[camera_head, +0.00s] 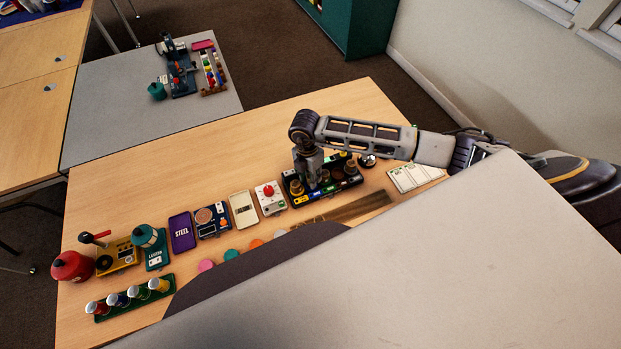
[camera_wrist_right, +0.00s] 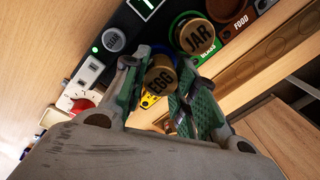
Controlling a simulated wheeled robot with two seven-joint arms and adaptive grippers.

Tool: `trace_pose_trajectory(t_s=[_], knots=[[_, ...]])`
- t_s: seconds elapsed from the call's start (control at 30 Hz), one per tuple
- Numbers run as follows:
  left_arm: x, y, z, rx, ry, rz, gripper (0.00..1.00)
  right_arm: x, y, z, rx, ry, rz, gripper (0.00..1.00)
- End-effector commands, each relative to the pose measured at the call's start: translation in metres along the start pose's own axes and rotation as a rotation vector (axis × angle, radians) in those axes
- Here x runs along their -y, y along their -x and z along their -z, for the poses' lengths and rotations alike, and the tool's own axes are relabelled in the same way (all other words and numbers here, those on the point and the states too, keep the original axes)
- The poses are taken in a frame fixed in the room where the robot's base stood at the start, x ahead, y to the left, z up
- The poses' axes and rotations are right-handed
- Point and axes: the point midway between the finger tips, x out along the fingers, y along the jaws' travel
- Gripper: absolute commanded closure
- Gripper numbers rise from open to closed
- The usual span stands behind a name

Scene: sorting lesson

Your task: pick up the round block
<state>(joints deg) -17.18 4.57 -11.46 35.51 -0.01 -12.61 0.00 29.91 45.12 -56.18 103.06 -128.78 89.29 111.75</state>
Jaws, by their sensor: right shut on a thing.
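A round gold-brown block marked EGG (camera_wrist_right: 160,82) is between the green-padded fingers of my right gripper in the right wrist view. My right gripper (camera_head: 313,184) points down over the black sorting board (camera_head: 325,194) in the head view and is shut on this block. The fingers hide part of it, and I cannot tell if it still touches the board. A second round block, marked JAR (camera_wrist_right: 194,36), sits on the board beside the GLASS label. My left gripper is not in view.
A white box with a red knob (camera_head: 268,191) stands left of the board, and a white card tray (camera_head: 408,178) lies right of it. A silver bell-like thing (camera_head: 367,161) is close behind. Coloured discs (camera_head: 231,254) lie along the front. The table's back strip is clear.

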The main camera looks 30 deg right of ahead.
Motion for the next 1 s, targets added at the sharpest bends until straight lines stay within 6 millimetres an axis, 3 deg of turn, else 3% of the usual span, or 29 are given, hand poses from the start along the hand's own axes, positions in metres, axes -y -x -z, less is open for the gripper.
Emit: trace_pose_trajectory(t_s=[0.5,0.7,1.0], knots=[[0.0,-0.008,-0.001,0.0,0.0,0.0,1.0,0.005,0.071,0.0,0.001,0.002,-0.003,0.86],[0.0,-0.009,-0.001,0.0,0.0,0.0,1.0,0.007,0.083,0.0,0.002,0.002,0.0,0.86],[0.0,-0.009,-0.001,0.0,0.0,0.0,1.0,0.007,0.084,0.0,0.002,0.002,0.0,0.86]])
